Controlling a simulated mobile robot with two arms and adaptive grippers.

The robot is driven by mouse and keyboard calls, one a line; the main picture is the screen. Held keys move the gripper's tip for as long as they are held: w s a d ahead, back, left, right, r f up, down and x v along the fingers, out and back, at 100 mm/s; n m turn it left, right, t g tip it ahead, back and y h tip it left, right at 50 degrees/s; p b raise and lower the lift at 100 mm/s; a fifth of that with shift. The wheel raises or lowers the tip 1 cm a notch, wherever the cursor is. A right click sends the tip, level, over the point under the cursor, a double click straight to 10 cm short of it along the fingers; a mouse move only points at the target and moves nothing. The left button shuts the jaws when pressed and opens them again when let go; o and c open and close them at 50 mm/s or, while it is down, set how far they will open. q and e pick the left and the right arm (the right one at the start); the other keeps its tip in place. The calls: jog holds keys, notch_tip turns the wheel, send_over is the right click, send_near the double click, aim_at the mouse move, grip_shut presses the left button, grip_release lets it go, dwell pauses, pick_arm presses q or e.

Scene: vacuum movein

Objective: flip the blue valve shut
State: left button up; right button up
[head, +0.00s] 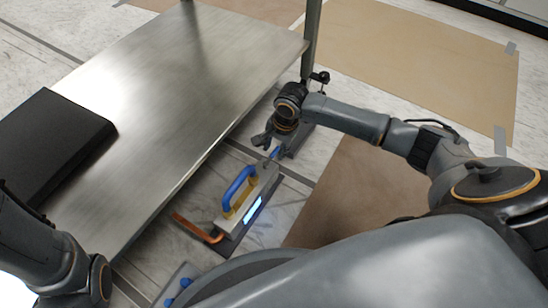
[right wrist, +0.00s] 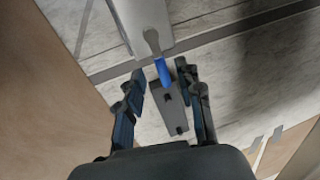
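The blue valve (right wrist: 162,72) is a small lever at the end of a light grey tool body (right wrist: 143,22). In the head view the valve (head: 275,154) shows at the far end of the tool (head: 246,212), which lies low beside the metal table and has a large blue handle (head: 238,188). My right gripper (head: 268,143) is at the valve. In the right wrist view its fingers (right wrist: 161,78) stand apart on either side of the lever, with small gaps visible. Whether either finger touches it is unclear. My left arm shows at the lower left, its gripper out of view.
The metal table (head: 150,75) stands left of my right gripper, its edge and leg (head: 311,40) close by. A black case (head: 50,145) lies on the table. An orange bar (head: 195,228) sticks out from the tool. Brown sheets (head: 420,60) cover parts of the floor.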

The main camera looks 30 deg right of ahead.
jog(key=shift+w+a+f+b, duration=0.1)
jog(key=shift+f+b, duration=0.15)
jog(key=shift+f, duration=0.3)
jog(key=shift+w+a+f+b, duration=0.1)
jog(key=shift+f+b, duration=0.15)
jog(key=shift+f, duration=0.25)
jog(key=shift+d, duration=0.1)
grip_shut()
